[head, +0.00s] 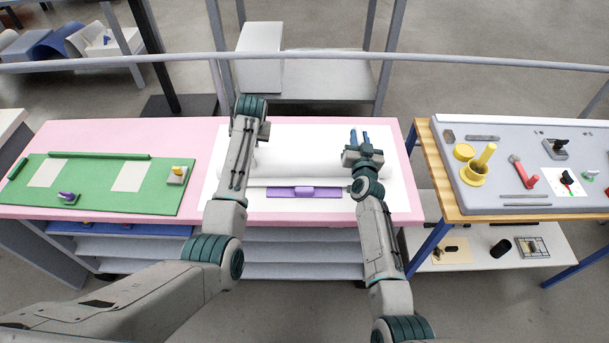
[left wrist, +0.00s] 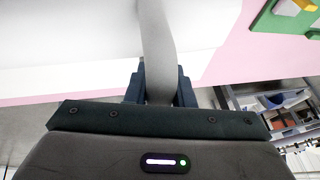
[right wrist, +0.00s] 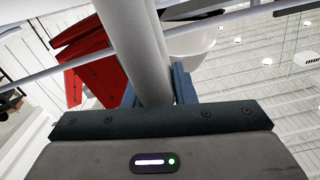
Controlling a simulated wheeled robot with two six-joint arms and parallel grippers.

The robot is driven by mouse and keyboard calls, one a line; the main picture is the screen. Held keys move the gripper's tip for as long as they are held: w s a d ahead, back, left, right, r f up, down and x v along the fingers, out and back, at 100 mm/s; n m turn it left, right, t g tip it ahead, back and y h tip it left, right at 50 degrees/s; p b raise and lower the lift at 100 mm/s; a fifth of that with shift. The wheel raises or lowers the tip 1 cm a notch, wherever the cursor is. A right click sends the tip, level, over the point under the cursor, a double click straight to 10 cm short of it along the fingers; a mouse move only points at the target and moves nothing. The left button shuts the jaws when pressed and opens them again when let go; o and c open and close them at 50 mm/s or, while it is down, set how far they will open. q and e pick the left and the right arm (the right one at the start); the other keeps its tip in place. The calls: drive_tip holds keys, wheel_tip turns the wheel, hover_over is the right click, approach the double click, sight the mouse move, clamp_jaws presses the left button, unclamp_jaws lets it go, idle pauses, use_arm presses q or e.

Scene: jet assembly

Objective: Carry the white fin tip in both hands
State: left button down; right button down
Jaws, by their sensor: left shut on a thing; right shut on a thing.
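The white fin tip (head: 295,158) shows in the head view as a long, pale rounded piece between my two grippers, over the white part of the table; its outline blends into that surface. My left gripper (head: 262,132) is at its left end, mostly hidden by its own wrist. In the left wrist view a pale bar (left wrist: 157,45) runs between the shut jaws (left wrist: 160,85). My right gripper (head: 360,138) is at the right end, its blue fingers pointing away. In the right wrist view its jaws (right wrist: 155,88) are shut on a pale, rounded piece (right wrist: 140,40). Whether the fin tip touches the table is unclear.
A purple block (head: 302,191) lies in front of the fin tip. A green mat (head: 105,180) with small parts covers the table's left. A grey-topped workbench (head: 500,190) with tools stands right. A white box (head: 260,58) is behind, beyond a grey rail (head: 320,56).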

use_arm(q)
drive_tip(key=shift+d+f, duration=0.2)
drive_tip(key=shift+f, duration=0.2)
use_arm(e)
drive_tip(key=shift+a+f, duration=0.15)
drive_tip(key=shift+f, duration=0.15)
use_arm(q)
drive_tip(key=c, duration=1.3)
unclamp_jaws()
drive_tip(key=shift+s, duration=0.1)
use_arm(e)
drive_tip(key=c, duration=1.2)
unclamp_jaws()
use_arm(q)
drive_tip(key=shift+o, duration=0.2)
drive_tip(key=shift+a+r, duration=0.1)
drive_tip(key=shift+r, duration=0.05)
use_arm(e)
drive_tip(key=shift+s, duration=0.1)
use_arm(q)
drive_tip(key=shift+r, duration=0.1)
drive_tip(key=shift+s+r, duration=0.1)
drive_tip(key=shift+r, duration=0.25)
drive_tip(key=v, duration=1.1)
use_arm(e)
drive_tip(key=s, duration=1.2)
drive_tip(key=shift+d, duration=0.3)
use_arm(q)
drive_tip(key=shift+s, duration=0.15)
